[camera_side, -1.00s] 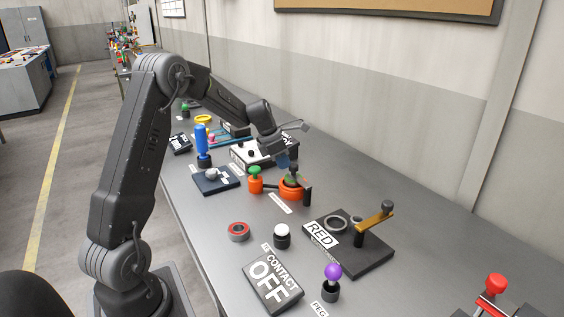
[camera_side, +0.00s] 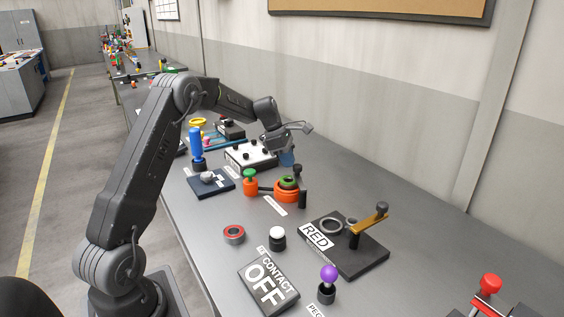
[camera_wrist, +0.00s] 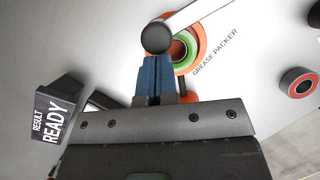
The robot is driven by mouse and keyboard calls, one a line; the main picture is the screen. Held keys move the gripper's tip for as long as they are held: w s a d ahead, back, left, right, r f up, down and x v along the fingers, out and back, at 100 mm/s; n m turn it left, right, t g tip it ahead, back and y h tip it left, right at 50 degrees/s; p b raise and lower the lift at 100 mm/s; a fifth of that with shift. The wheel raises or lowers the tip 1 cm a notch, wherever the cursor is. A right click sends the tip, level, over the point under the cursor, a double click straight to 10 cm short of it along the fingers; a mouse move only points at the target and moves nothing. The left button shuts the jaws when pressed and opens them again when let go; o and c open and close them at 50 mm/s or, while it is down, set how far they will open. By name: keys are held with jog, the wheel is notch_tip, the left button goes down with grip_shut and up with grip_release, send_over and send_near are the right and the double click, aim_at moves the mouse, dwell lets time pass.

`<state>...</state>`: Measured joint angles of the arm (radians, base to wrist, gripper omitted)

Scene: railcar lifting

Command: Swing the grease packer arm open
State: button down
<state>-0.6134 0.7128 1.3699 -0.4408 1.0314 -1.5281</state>
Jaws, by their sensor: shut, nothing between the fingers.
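The grease packer is an orange round bowl (camera_side: 287,194) with a green ring inside. It also shows in the wrist view (camera_wrist: 202,45), beside its printed label. A black ball knob (camera_wrist: 157,37) sits at the end of a pale arm (camera_wrist: 195,13) running toward the upper right, partly over the bowl. My gripper (camera_wrist: 157,60) has its blue fingers shut together and empty, just below the knob in the picture; I cannot tell whether they touch it. In the side view my gripper (camera_side: 287,160) is above and behind the bowl.
An orange pot with a green knob (camera_side: 250,184) stands left of the packer. A black board with a yellow lever (camera_side: 370,218) is to the right. A red ring (camera_side: 234,234) lies in front. A RESULT READY sign (camera_wrist: 52,115) is near the gripper.

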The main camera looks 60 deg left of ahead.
jog(key=w+m, duration=0.2)
jog(key=w+m+g+h, duration=0.1)
jog(key=m, duration=0.1)
jog(key=shift+d+f, duration=0.1)
jog(key=shift+d, duration=0.25)
jog(key=w+d+m+g, duration=0.1)
jog(key=w+d+m, duration=0.2)
jog(key=w+d, duration=0.2)
jog(key=shift+d+g, duration=0.3)
jog(key=shift+d, duration=0.05)
dwell(0.4)
